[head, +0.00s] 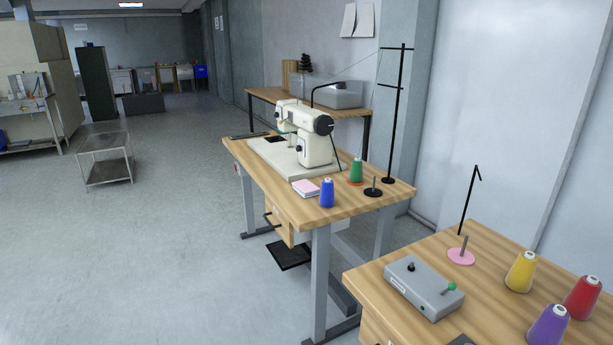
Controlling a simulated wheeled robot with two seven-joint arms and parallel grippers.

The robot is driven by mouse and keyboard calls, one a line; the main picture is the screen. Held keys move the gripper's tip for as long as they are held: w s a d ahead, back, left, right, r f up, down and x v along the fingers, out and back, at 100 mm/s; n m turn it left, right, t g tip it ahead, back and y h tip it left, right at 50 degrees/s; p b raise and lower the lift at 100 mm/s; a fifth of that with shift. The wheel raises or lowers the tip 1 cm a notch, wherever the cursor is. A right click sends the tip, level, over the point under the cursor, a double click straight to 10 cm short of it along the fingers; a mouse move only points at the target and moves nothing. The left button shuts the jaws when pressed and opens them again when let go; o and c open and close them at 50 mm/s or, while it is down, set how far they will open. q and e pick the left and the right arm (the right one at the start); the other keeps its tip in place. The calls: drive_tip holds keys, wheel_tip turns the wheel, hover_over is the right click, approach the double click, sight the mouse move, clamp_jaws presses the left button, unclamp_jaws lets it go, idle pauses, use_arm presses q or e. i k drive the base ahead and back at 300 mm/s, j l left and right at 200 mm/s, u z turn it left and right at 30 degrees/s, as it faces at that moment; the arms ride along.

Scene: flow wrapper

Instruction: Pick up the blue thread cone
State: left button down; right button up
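The blue thread cone (327,193) stands upright on the near end of the wooden sewing table (350,205). It is just right of a small pink and white pad (306,188) and in front of a green thread cone (356,171). Nothing holds it. Neither of my grippers shows in the head view.
A cream sewing machine (312,140) and a black thread stand (388,181) share the table. A nearer table at lower right holds a grey control box (423,287) and yellow (521,272), red (582,298) and purple (548,327) cones. The floor at left is open, with a metal cart (105,160).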

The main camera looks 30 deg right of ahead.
sight(327, 198)
drive_tip(key=i+j+z, duration=0.1)
drive_tip(key=i+z, duration=0.15)
drive_tip(key=i, duration=0.3)
drive_tip(key=i+j+z, duration=0.25)
drive_tip(key=i, duration=0.25)
drive_tip(key=i+j+z, duration=0.3)
drive_tip(key=i, duration=0.2)
